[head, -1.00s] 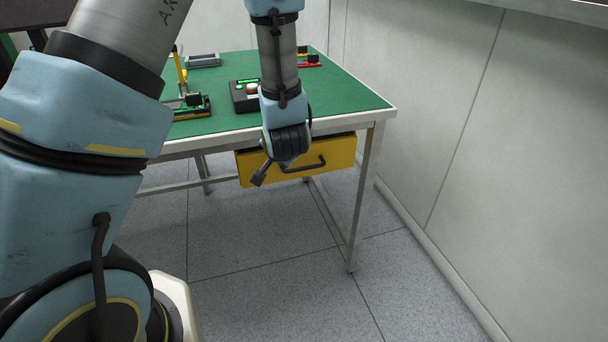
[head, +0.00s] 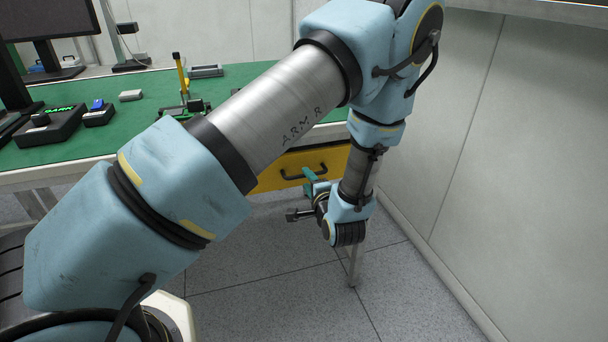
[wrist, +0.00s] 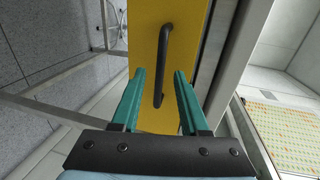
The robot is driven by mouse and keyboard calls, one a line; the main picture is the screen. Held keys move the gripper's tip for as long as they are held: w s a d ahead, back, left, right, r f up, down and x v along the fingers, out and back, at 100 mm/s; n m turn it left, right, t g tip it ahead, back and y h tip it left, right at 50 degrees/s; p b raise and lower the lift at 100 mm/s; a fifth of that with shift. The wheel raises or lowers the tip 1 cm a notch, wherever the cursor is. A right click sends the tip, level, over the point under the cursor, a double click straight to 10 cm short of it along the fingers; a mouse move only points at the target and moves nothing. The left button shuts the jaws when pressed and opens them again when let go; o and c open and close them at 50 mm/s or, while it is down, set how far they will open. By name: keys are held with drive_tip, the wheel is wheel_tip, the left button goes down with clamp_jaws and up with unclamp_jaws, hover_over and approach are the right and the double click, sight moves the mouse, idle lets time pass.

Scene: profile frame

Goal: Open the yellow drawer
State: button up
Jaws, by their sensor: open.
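The yellow drawer (head: 278,178) sits under the table's front edge, partly behind my arm, and appears shut. Its black bar handle (head: 322,170) shows just behind my gripper (head: 311,181). In the wrist view, the yellow drawer front (wrist: 146,40) fills the middle and the black handle (wrist: 165,50) runs along the picture's height. The teal fingers of my gripper (wrist: 159,72) are open on either side of the handle's lower part in that picture. I cannot tell whether the fingertips reach around the handle or stop short of it. Nothing is held.
A table leg (head: 354,268) stands below my wrist. A pale wall (head: 480,120) closes off the right side.

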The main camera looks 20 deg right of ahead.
sight(304, 176)
drive_tip(key=shift+x, duration=1.95)
drive_tip(key=shift+c, duration=0.2)
clamp_jaws()
